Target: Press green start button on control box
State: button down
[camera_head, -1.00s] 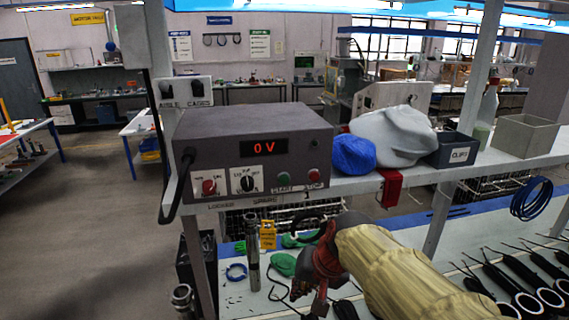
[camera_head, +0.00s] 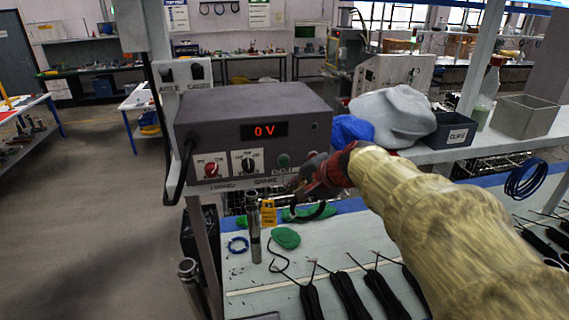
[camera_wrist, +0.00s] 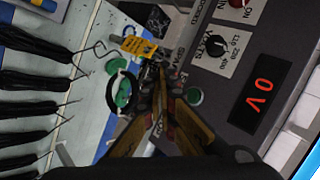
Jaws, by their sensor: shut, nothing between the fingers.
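The grey control box (camera_head: 250,115) stands on the shelf, its display (camera_head: 264,131) reading 0 V in red. Its green start button (camera_head: 284,160) shows on the front panel, low and right of the black knob. The green button also shows in the wrist view (camera_wrist: 194,96), just right of my fingers. My gripper (camera_head: 301,181) is shut and empty, in front of the panel's lower right part. In the wrist view my gripper's fingertips (camera_wrist: 160,72) are together beside the button. I cannot tell if they touch the panel. The red stop button is mostly hidden by my gripper.
A red knob (camera_head: 211,170) and a black knob (camera_head: 248,165) sit left of the button. A blue bundle (camera_head: 350,130), a grey cloth (camera_head: 393,113) and a clips bin (camera_head: 449,131) stand right of the box. Below, the bench holds several black-handled tools (camera_head: 345,290) and a metal tube (camera_head: 255,240).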

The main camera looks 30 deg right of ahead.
jog(key=p, duration=0.2)
send_near(284, 166)
jog(key=shift+w+a+f, duration=0.4)
jog(key=shift+w+f, duration=0.15)
jog(key=shift+f, duration=0.25)
jog(key=shift+w+a+f, duration=0.4)
jog(key=shift+w+f, duration=0.2)
jog(key=shift+f, duration=0.2)
jog(key=shift+w+a+f, duration=0.4)
jog(key=shift+w+f, duration=0.15)
jog(key=shift+f, duration=0.25)
jog(key=shift+w, duration=0.1)
jog(key=shift+w+d, duration=0.1)
jog(key=shift+w, duration=0.2)
jog(key=shift+w+d, duration=0.2)
jog(key=shift+w, duration=0.35)
dwell(0.4)
jog(key=shift+s, duration=0.1)
jog(key=shift+s+a+b, duration=0.3)
jog(key=shift+s+b, duration=0.3)
jog(key=shift+s, duration=0.3)
